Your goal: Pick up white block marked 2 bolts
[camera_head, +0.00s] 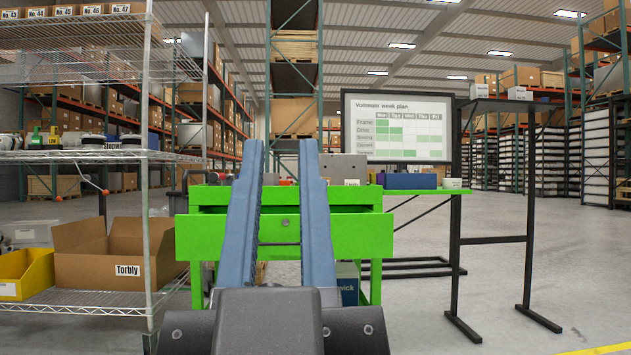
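I cannot read a "2 bolts" mark on any block. A small white block with a tiny, unclear label (453,183) sits at the right end of the green ledge. Two more small white blocks stand on the tall black stand, one at left (478,91) and one at right (520,93); their marks are too small to read. My gripper (282,148) reaches forward with two long blue fingers. They are spread apart, with nothing seen between them. It points at the green bench, left of all three blocks, and hides part of the bench top.
The green bench (350,238) carries a grey box (343,167) and a blue box (410,181). A wire rack with a cardboard box (110,258) and a yellow bin (28,272) stands at left. The black stand (497,105) is at right. Floor at far right is clear.

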